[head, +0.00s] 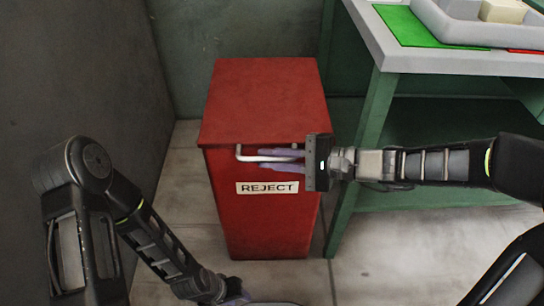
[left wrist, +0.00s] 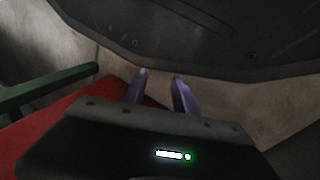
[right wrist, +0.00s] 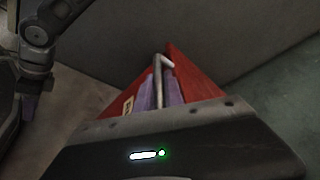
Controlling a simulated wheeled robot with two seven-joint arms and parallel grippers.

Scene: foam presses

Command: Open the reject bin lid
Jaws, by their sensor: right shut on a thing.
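The red reject bin (head: 262,215) stands on the floor with a white REJECT label (head: 267,187) on its front. Its red lid (head: 266,95) lies closed on top. A pale metal handle (head: 243,155) runs along the lid's front edge. My right gripper (head: 285,157) comes in from the right and is shut on the handle; in the right wrist view the handle (right wrist: 158,66) passes between the purple fingers (right wrist: 160,92). My left gripper (head: 238,290) is low in front of the bin, partly cut off by the frame edge. Its fingers (left wrist: 159,76) stand apart and empty in the left wrist view.
A green-legged table (head: 450,63) stands close to the bin's right, with a green mat (head: 415,25) and a grey tray (head: 450,30) holding a pale block (head: 503,11). Dark walls are behind and left. Floor left of the bin is clear.

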